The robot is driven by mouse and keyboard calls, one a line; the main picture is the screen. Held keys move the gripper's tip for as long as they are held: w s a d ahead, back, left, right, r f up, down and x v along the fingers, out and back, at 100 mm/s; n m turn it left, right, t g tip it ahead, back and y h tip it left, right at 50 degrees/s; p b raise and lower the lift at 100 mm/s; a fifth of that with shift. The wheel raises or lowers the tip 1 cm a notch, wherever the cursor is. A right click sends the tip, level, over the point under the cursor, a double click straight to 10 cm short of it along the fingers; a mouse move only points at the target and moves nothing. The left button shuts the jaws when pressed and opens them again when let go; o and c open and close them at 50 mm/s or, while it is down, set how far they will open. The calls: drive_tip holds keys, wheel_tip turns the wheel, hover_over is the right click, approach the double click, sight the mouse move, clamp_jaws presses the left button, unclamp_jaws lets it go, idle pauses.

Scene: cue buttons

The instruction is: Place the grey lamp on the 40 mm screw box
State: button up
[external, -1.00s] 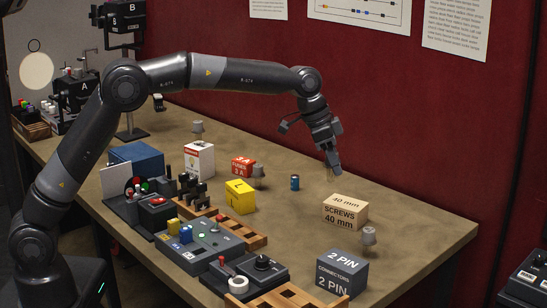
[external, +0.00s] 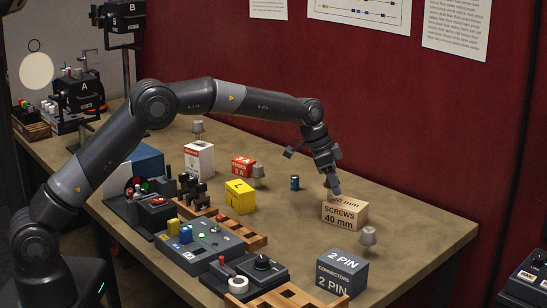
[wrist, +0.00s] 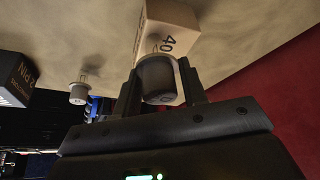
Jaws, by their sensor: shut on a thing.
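My gripper (external: 334,188) is shut on a grey lamp (wrist: 158,82), which shows between the fingers in the wrist view. In the external view the fingers hide most of this lamp. The 40 mm screw box (external: 345,216) is a tan carton standing on the table, also in the wrist view (wrist: 165,25). My fingertips are at the left part of its top in the external view. I cannot tell whether the lamp touches the box. Another grey lamp (external: 368,236) stands on the table to the right of the box and shows in the wrist view (wrist: 78,94).
The dark 2 PIN connector box (external: 342,274) stands in front of the screw box. A blue can (external: 295,183) stands behind left. A yellow box (external: 240,197), a red box (external: 242,166) and two more grey lamps (external: 257,171) (external: 198,128) are farther left. The table's right end is clear.

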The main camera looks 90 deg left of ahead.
drive_tip(key=shift+f, duration=0.15)
drive_tip(key=o, duration=1)
drive_tip(key=v, duration=1.2)
drive_tip(key=s+d+r, duration=0.5)
drive_tip(key=s+d, duration=0.3)
drive_tip(key=d, duration=0.4)
drive_tip(key=s+d+r, duration=0.5)
drive_tip(key=s+d, duration=0.3)
drive_tip(key=d, duration=0.3)
drive_tip(key=shift+t, duration=0.6)
drive_tip(key=s+d+f, duration=0.3)
drive_tip(key=s+d, duration=0.1)
drive_tip(key=s, duration=0.4)
drive_tip(key=s+d+f, duration=0.3)
drive_tip(key=s+d, duration=0.1)
drive_tip(key=s, duration=0.5)
drive_tip(key=s+d+f, duration=0.3)
drive_tip(key=s+d, duration=0.1)
drive_tip(key=s, duration=0.4)
drive_tip(key=shift+s+d, duration=0.35)
drive_tip(key=shift+s, duration=0.05)
